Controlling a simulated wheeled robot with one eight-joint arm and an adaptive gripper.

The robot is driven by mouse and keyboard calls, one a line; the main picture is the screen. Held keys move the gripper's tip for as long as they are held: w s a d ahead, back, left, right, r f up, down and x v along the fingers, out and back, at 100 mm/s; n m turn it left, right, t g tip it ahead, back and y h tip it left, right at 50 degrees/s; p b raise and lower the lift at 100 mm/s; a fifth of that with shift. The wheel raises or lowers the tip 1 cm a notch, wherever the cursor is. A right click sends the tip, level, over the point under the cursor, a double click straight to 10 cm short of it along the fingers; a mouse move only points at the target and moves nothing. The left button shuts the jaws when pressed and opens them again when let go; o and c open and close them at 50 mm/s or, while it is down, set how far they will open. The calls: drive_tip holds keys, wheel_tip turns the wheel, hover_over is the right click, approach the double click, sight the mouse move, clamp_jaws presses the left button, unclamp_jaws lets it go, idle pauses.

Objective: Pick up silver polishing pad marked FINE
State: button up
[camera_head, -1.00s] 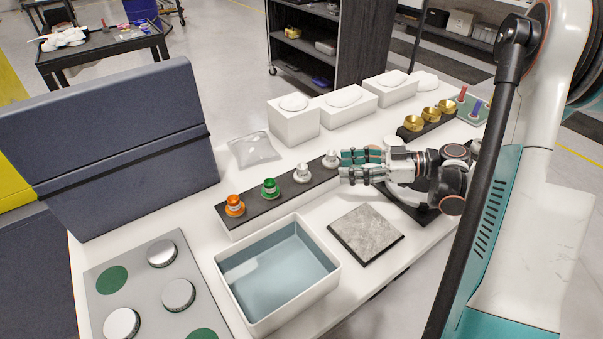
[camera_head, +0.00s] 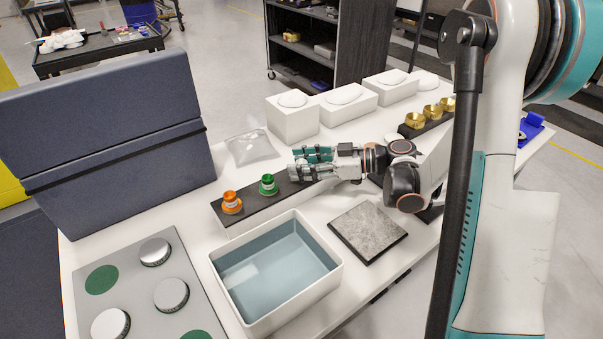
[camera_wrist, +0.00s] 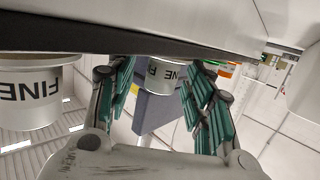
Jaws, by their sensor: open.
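My gripper (camera_head: 310,164) is open, with its fingers reaching left over the dark-topped rack (camera_head: 262,205). In the wrist view its green-padded fingers (camera_wrist: 158,78) stand on either side of a silver pad marked FINE (camera_wrist: 165,76), with no clear contact. A second silver pad marked FINE (camera_wrist: 30,93) shows larger and nearer at the left, outside the fingers. The lettering appears upside down there. In the head view my gripper hides both silver pads. A green pad (camera_head: 268,185) and an orange pad (camera_head: 231,203) stand left of my gripper on the rack.
A white basin of water (camera_head: 275,265) and a grey stone tile (camera_head: 368,232) lie in front of the rack. A clear pouch (camera_head: 250,147) and white blocks (camera_head: 293,122) are behind it. Gold cups (camera_head: 415,119) stand at the right. A grey plate with discs (camera_head: 140,300) is front left.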

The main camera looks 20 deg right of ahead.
drive_tip(key=shift+a, duration=0.1)
drive_tip(key=shift+c, duration=0.4)
clamp_jaws()
drive_tip(key=shift+r, duration=0.1)
